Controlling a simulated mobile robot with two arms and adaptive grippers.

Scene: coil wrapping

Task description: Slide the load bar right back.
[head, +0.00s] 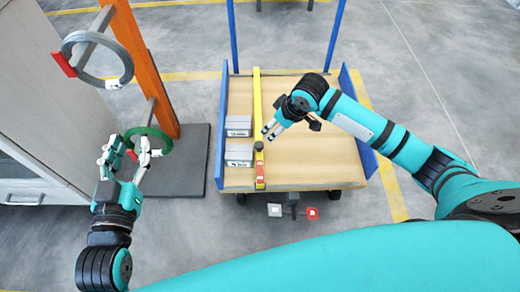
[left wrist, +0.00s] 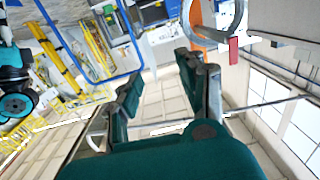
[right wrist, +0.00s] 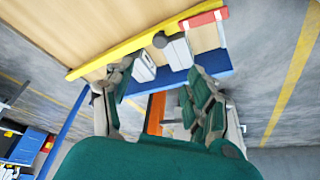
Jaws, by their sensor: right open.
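The load bar (head: 256,100) is a long yellow bar with a red end section and a black knob (head: 258,146). It lies lengthwise across the wooden cart deck (head: 310,165), just right of two grey-white boxes (head: 239,158). In the right wrist view the bar (right wrist: 130,50) crosses above my fingers, with the boxes (right wrist: 178,52) beyond it. My right gripper (head: 268,132) is open and empty, close to the bar's right side near the knob; contact cannot be told.
A grey coil (head: 122,62) with a red tag hangs on the upper arm of an orange post (head: 152,80) at left. A grey cabinet (head: 30,160) stands at far left. Blue side walls (head: 366,150) edge the cart. The deck right of the bar is clear.

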